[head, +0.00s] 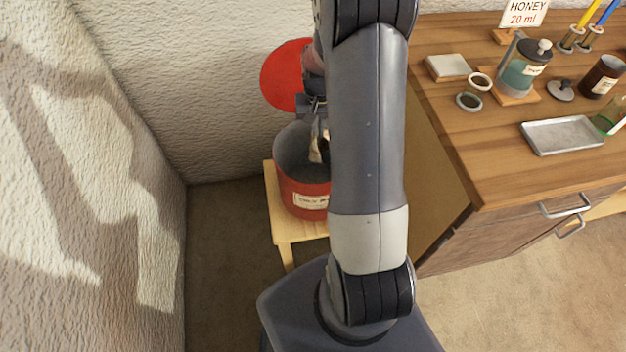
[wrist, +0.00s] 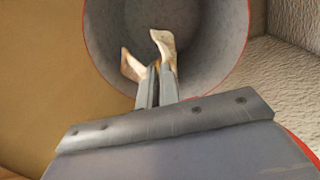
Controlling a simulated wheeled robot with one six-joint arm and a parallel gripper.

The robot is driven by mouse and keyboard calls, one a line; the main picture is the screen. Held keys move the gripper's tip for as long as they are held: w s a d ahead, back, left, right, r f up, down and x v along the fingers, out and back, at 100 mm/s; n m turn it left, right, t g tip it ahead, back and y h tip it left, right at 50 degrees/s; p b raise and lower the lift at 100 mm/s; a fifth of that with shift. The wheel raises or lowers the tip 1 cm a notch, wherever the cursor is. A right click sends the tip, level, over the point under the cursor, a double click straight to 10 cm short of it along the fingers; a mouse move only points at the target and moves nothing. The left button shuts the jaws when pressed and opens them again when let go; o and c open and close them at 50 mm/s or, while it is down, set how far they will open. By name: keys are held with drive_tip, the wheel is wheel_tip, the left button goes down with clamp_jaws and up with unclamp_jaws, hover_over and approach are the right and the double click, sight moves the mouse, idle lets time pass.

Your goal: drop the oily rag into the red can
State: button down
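The red can (head: 304,192) stands on a small wooden stool, with its round red lid (head: 286,76) raised behind it against the wall. In the wrist view the can's grey inside and red rim (wrist: 215,45) fill the upper middle. My gripper (wrist: 157,72) is shut on the oily rag (wrist: 164,45), a pale cloth with brownish patches whose ends stick out on both sides of the fingers. The gripper and rag are over the can's mouth; how deep they reach is hard to tell. In the head view my arm partly hides the rag (head: 316,152) and the can's right side.
The wooden stool (head: 283,226) stands near the wall, left of a wooden workbench (head: 485,165). The bench holds a jar on a wooden board (head: 518,92), a metal tray (head: 562,135) and a honey sign (head: 524,13). The floor left of the stool is clear.

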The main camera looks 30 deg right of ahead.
wheel_tip(320, 180, down, 6)
drive_tip(key=b, duration=0.4)
drive_tip(key=shift+d+f, duration=0.2)
drive_tip(key=c, duration=1.5)
unclamp_jaws()
drive_tip(key=shift+c, duration=0.2)
drive_tip(key=shift+o, duration=0.4)
drive_tip(key=o, duration=0.5)
drive_tip(key=shift+o, duration=0.6)
